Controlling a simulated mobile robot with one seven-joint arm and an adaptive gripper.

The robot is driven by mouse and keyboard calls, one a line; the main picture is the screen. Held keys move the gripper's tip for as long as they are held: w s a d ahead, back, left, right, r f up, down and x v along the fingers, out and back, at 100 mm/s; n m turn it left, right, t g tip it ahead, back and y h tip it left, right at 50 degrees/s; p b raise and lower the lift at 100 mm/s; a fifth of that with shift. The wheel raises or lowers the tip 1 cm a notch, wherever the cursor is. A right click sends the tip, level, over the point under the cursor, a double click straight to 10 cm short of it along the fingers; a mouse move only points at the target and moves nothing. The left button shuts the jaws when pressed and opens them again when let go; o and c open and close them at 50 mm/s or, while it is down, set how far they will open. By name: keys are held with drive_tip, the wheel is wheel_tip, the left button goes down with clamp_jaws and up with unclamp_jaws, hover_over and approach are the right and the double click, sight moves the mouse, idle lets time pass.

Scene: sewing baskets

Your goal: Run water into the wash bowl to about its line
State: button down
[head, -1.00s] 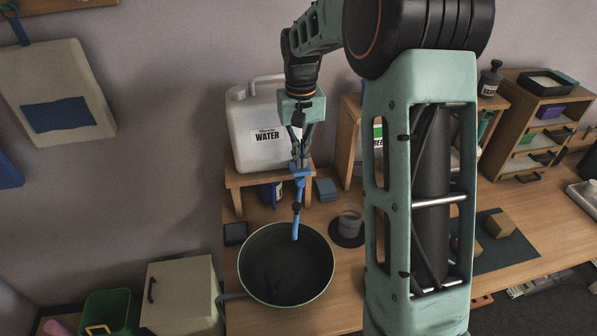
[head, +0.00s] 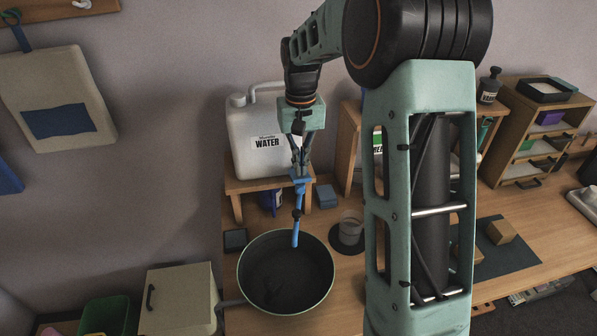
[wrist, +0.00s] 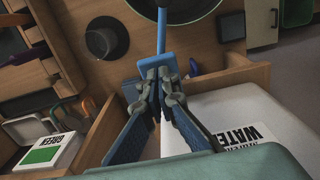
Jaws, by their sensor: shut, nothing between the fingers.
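The wash bowl (head: 327,295) is a wide dark round bowl on the bench; its inside is dark, and I cannot make out a line or a water level. The white water container (head: 244,150), marked WATER, stands on a small wooden stand behind it. A blue tap (head: 296,225) hangs in front of the stand with its spout end over the bowl's back part. I see no clear stream. My gripper (head: 300,170) is shut and empty, its tips at the blue tap's top block. In the wrist view the fingertips (wrist: 158,78) are against or just above that block (wrist: 158,64).
A clear cup (head: 351,228) stands on a dark round mat right of the bowl. A cream box (head: 180,300) and a green bin (head: 107,316) are at the left. Wooden blocks lie on a dark mat (head: 515,257) at the right.

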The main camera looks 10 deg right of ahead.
drive_tip(key=shift+f, duration=0.1)
idle(0.3)
drive_tip(key=shift+s+f+b, duration=0.35)
drive_tip(key=shift+f+b, duration=0.4)
drive_tip(key=shift+f, duration=0.15)
idle(6.7)
